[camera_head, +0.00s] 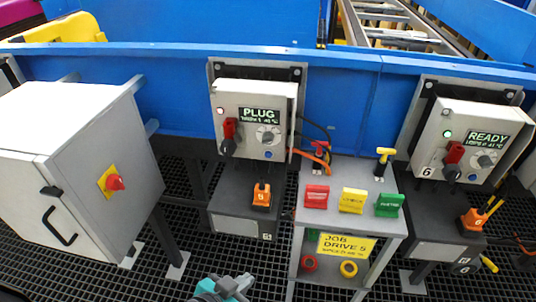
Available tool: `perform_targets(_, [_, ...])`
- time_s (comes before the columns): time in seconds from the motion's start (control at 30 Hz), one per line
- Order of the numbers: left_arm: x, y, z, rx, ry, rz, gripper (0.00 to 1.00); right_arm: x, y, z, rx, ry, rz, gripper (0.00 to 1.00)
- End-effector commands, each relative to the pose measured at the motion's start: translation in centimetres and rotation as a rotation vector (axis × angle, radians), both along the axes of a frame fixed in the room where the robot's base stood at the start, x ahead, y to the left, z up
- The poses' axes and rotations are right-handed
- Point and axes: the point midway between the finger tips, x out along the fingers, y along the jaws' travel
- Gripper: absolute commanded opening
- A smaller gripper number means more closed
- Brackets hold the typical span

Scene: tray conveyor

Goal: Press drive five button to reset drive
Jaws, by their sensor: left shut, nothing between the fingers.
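The drive box on the left (247,98) is a light box on the blue beam with a screen reading "PLUG" (261,115). It has a red switch (230,127), a grey dial (267,137) and a small blue button (268,155) low on its face. My left gripper (232,285), teal and grey, is at the bottom edge, well below the box and touching nothing visible. It is shut and empty. My right gripper is out of view.
A similar box marked 6 (462,118) reads "READY" at the right. A grey stand (390,229) holds red, yellow and green tags. An orange plug (261,195) is below the left box. A large cabinet (70,160) with a red knob stands left.

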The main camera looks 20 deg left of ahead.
Motion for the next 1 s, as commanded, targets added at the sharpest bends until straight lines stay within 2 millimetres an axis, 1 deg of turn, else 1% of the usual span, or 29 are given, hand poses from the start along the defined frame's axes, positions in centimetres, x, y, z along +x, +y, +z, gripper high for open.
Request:
perform_targets(0.03, [-0.01,0.0,-0.01,0.0,0.0,0.0,0.0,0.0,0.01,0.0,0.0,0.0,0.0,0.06])
perform_targets(0.1, [-0.01,0.0,-0.01,0.0,0.0,0.0,0.0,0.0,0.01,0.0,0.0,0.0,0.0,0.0])
perform_targets(1.0, [-0.01,0.01,-0.02,0.0,0.0,0.0,0.0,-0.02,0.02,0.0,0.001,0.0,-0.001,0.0])
